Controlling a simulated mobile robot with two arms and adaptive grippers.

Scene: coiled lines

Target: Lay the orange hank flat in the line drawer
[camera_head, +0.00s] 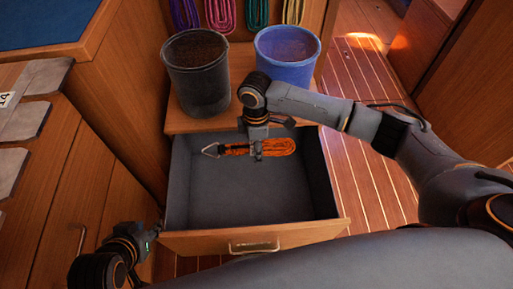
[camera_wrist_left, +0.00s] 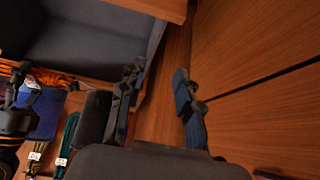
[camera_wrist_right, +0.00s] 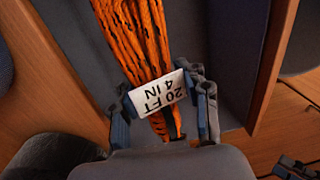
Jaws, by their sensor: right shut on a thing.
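The orange hank (camera_head: 278,147) lies roughly level in the head view, over the back part of the open line drawer (camera_head: 205,188). It has a white tag reading "20 FT 4 IN" in the right wrist view (camera_wrist_right: 160,93). My right gripper (camera_head: 256,152) is shut on the hank near this tag. I cannot tell whether the hank touches the drawer floor. The drawer is grey inside with a wooden front. My left gripper (camera_head: 157,228) is beside the drawer's front left corner; its fingers stand apart and empty in the left wrist view (camera_wrist_left: 158,98).
A black bucket (camera_head: 197,80) and a blue bucket (camera_head: 288,60) stand on the wooden ledge behind the drawer. Purple, pink, green and yellow hanks (camera_head: 257,12) hang behind them. A wooden cabinet (camera_head: 45,190) is at left. Plank floor (camera_head: 375,165) is free at right.

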